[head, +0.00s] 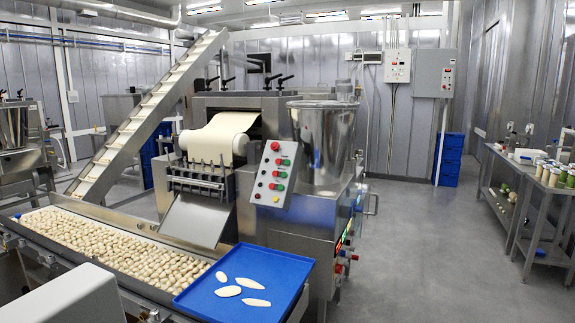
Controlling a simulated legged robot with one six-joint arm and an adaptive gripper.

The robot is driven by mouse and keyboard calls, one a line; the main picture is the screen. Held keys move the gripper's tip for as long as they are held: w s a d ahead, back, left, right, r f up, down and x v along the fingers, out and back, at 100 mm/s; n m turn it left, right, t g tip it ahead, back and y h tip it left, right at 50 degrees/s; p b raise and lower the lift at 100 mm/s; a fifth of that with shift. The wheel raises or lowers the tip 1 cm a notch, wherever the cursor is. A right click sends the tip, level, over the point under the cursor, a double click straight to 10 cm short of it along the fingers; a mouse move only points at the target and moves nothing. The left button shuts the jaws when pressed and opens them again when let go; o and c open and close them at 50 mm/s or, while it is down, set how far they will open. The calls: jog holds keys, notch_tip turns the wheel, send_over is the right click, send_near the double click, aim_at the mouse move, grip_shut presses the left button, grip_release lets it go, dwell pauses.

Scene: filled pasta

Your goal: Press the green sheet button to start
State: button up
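A tilted, light grey control panel (274,174) stands on the front of the pasta machine (320,215), near the middle of the head view. It carries several small red and green buttons. They are too small for me to read any label, so I cannot tell which green one is the sheet button. Beside the panel, to its left, a pale dough sheet (213,138) runs over a roller at the machine's mouth. My gripper is not in view, and nothing is seen touching the panel.
A long tray (62,209) of filled pasta and a blue tray (237,289) with several flat pale pieces lie in front. A steel hopper (322,140) rises right of the panel. An inclined conveyor (150,110) stands at left. The grey floor (430,245) at right is open.

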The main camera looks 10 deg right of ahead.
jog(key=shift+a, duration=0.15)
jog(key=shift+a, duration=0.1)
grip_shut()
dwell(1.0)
